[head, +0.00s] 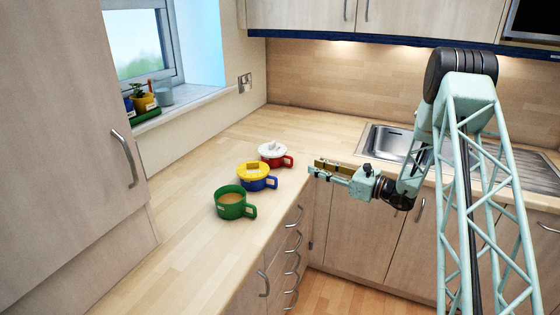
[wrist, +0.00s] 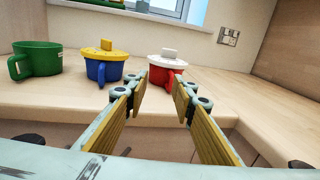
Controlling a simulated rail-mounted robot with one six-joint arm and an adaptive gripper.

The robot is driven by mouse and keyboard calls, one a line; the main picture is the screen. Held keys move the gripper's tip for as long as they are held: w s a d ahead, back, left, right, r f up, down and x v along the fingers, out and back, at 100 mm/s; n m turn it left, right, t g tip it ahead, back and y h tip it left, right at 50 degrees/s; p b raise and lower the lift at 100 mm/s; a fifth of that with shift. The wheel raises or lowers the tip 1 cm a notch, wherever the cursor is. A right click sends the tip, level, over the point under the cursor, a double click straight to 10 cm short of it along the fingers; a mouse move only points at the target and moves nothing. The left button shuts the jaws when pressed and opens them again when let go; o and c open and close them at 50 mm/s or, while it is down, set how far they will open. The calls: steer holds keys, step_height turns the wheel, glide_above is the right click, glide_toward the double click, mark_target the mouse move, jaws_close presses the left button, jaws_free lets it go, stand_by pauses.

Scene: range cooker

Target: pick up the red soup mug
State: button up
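The red soup mug (head: 281,161) with a white lid stands upright on the wooden worktop, the farthest of a row of mugs in the head view. In the wrist view the red mug (wrist: 166,76) is straight ahead, its handle toward me at the lower left of its body. My gripper (head: 313,167) is to the right of the red mug in the head view, off the worktop's front edge. In the wrist view my gripper (wrist: 162,88) is open and empty, its two fingers framing the mug's front, apart from it.
A blue mug with a yellow lid (head: 257,174) stands beside the red one, and a green mug (head: 230,202) of brown liquid beyond that. The worktop's edge (wrist: 60,116) lies below my fingers' level. A sink (head: 390,142) is at the right. The worktop right of the red mug is clear.

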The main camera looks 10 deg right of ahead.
steer(key=shift+w+d+f+m+t+h, duration=0.2)
steer(key=shift+d+f+m+t, duration=0.1)
steer(key=shift+d+f, duration=0.4)
steer(key=shift+w+d+f+m+t+h, duration=0.25)
steer(key=shift+d+f, duration=0.2)
steer(key=shift+d, duration=0.3)
steer(key=shift+a, duration=0.15)
steer(key=shift+b+x, duration=0.6)
steer(key=shift+x, duration=3.55)
steer(key=shift+w+a, duration=0.1)
steer(key=shift+a, duration=0.05)
steer(key=shift+b+x, duration=0.65)
steer(key=shift+x, duration=1.8)
jaws_close()
